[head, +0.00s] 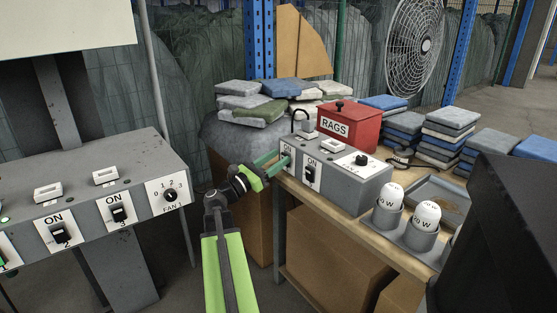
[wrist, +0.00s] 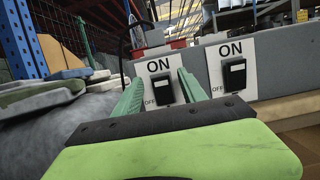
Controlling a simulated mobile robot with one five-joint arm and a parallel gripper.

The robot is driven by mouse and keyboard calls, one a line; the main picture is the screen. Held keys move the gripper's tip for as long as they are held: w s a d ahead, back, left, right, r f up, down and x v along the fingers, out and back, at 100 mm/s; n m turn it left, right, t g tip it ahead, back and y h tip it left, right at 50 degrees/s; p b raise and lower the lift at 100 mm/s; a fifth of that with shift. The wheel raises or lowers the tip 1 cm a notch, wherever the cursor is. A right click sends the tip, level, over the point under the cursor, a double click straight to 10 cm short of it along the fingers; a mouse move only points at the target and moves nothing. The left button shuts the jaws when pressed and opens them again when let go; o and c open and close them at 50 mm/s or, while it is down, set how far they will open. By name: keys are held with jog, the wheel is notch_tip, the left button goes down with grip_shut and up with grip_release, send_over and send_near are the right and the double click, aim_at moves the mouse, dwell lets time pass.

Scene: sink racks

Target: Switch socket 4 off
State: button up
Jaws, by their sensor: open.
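A grey socket box (head: 345,190) on the wooden bench carries two black switches on white ON/OFF plates; their numbers are not legible. The left switch (wrist: 163,92) shows between my fingers in the wrist view; in the head view my gripper largely hides it. The right switch (wrist: 234,73) also shows in the head view (head: 310,175). My gripper (head: 281,163) is open and empty, its green fingers pointing at the left plate, one to each side of the switch in the wrist view (wrist: 160,80). I cannot tell whether they touch the plate.
Another grey box (head: 120,195) at left has switches 2 and 3 and a fan knob. On the bench are a red RAGS box (head: 349,127), two white bulbs (head: 427,215) in holders and a tray (head: 435,195). Folded cloths (head: 262,110) are stacked behind my gripper.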

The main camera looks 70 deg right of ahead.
jog(key=b+v, duration=0.3)
jog(key=v, duration=0.8)
jog(key=shift+a, duration=0.15)
